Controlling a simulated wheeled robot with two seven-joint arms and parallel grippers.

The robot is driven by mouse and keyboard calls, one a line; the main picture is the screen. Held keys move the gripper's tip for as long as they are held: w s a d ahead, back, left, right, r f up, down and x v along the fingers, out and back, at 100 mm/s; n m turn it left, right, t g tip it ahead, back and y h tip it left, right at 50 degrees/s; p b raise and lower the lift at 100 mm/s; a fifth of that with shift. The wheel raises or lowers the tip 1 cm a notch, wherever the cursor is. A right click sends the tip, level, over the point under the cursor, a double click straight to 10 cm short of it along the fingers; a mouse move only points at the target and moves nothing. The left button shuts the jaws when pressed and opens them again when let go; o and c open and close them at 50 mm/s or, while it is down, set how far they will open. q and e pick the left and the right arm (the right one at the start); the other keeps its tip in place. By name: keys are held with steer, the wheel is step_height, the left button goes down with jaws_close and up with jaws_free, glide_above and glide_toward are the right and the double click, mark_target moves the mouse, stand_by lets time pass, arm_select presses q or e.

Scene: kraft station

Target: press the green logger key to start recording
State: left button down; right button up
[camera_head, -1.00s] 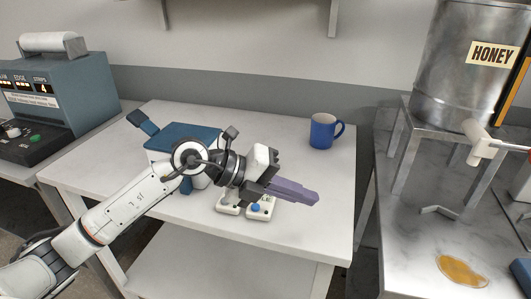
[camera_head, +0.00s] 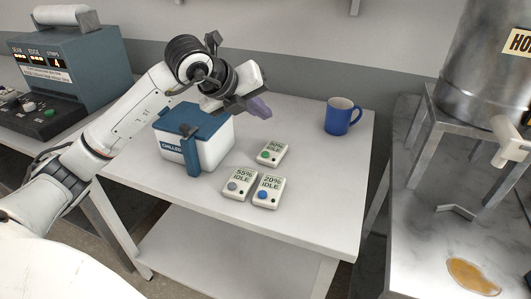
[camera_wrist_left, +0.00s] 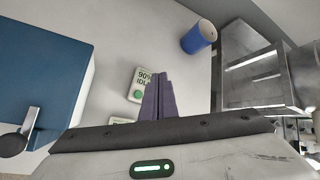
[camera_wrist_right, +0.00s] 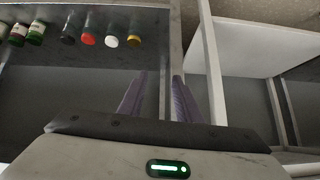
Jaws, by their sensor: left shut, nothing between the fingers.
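Three small white loggers lie on the white table. The back one, the green-key logger (camera_head: 271,153), reads 90% IDLE, and its green key (camera_head: 264,156) is uncovered. The front left logger (camera_head: 240,183) has a grey key and reads 55% IDLE; the front right logger (camera_head: 268,190) has a blue key and reads 20% IDLE. My left gripper (camera_head: 262,108) is shut and empty, raised above and behind the green-key logger. In the left wrist view that logger (camera_wrist_left: 146,77) is beside the fingers (camera_wrist_left: 160,82). My right gripper (camera_wrist_right: 157,96) is open and empty, away from the loggers.
A white cooler box with a blue lid (camera_head: 206,146) stands left of the loggers. A blue mug (camera_head: 338,116) stands at the back right. A honey tank (camera_head: 485,60) is on the right bench, with a honey puddle (camera_head: 472,277). The table's front right is clear.

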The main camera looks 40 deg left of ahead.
arm_select(q)
steer(key=b, duration=0.6)
glide_above(262, 158)
step_height(262, 158, down, 8)
steer(key=shift+r, duration=0.2)
steer(key=shift+f, duration=0.55)
stand_by(1.0)
steer(key=shift+b, duration=0.35)
steer(key=shift+f+b, duration=0.4)
